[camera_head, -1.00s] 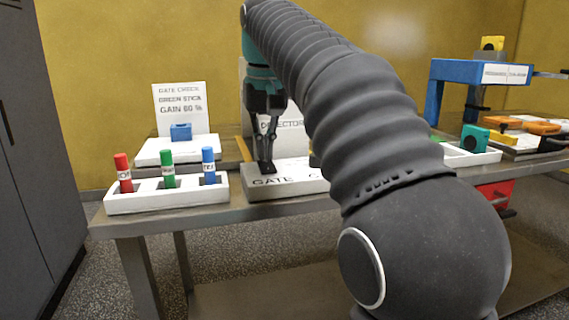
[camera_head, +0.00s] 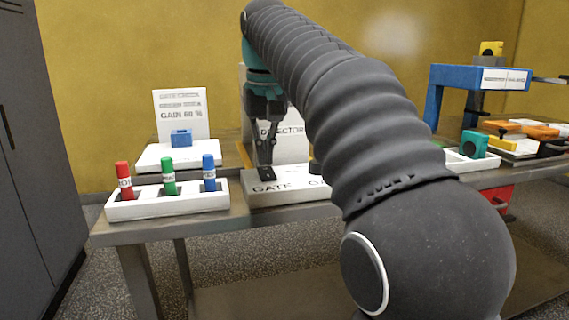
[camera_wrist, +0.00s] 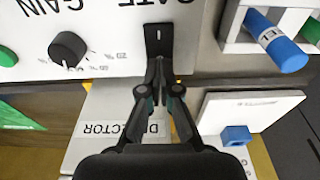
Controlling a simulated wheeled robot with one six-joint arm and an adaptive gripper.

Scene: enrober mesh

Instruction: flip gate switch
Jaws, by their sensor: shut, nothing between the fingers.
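The gate switch is a black plate with a small pale lever mark (camera_wrist: 158,38), set in a white panel (camera_wrist: 100,52) lettered GATE and GAIN. It also shows in the head view as a small dark patch (camera_head: 267,173) above the word GATE. My gripper (camera_wrist: 158,64) is shut and empty, its fingertips together at the plate's near edge in the wrist view. In the head view my gripper (camera_head: 265,164) points down right over the plate. I cannot tell whether the tips touch the lever, or clearly which way it is tilted.
A black GAIN knob (camera_wrist: 68,48) stands beside the switch. A DETECTOR sign (camera_head: 292,142) rises behind the panel. A white rack (camera_head: 150,207) holds red, green and blue sticks at left. A blue block (camera_head: 181,138) sits behind it. A blue frame (camera_head: 470,76) stands at right.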

